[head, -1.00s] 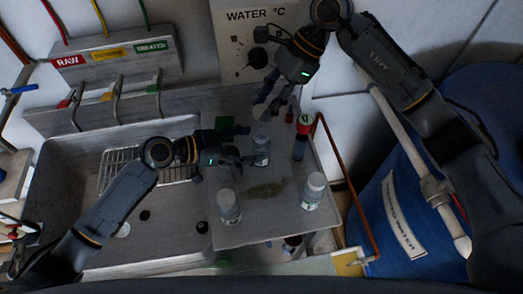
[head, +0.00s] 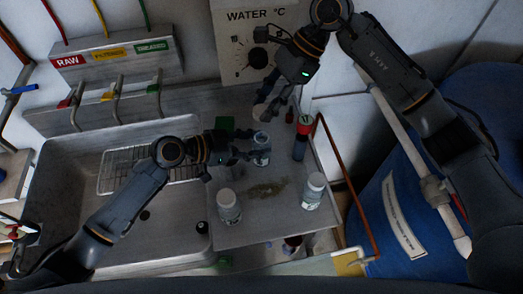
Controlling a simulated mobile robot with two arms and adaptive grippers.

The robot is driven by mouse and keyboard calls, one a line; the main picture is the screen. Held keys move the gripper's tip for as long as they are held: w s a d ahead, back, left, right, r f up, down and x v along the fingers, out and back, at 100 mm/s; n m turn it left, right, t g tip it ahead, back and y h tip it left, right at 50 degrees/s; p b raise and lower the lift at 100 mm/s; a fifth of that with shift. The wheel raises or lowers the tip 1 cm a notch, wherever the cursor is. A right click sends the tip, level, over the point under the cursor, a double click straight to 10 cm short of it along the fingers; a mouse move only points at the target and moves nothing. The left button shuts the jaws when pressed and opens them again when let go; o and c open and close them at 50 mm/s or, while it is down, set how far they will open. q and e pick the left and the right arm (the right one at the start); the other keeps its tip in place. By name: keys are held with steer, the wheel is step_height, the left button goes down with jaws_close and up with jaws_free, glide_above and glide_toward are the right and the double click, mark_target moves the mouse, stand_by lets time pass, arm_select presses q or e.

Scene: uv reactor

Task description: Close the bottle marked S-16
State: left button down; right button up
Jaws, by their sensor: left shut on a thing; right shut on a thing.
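Three small whitish bottles stand on the metal counter (head: 240,236): one at the back (head: 262,152), one at the front left (head: 229,208) and one at the front right (head: 314,192). Their labels are too small to read, so I cannot tell which is S-16. My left gripper (head: 250,154) is shut on the back bottle, from its left side, and the bottle is upright. My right gripper (head: 264,108) is above and behind that bottle, pointing down, shut on a small pale thing (head: 262,113) that looks like a cap. Its fingers partly hide it.
The sink (head: 75,195) with a wire rack is at the left. A dark stain (head: 268,189) lies between the bottles. A blue barrel (head: 405,200) is at right.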

glide_above(261, 134)
steer(key=d, duration=0.1)
steer(key=shift+w+d+f, duration=0.1)
steer(key=shift+w+f, duration=0.05)
steer(key=shift+f, duration=1.1)
steer(key=shift+w+f, duration=0.15)
steer(key=shift+f, duration=1.05)
steer(key=shift+f, duration=0.9)
steer(key=shift+f, duration=0.6)
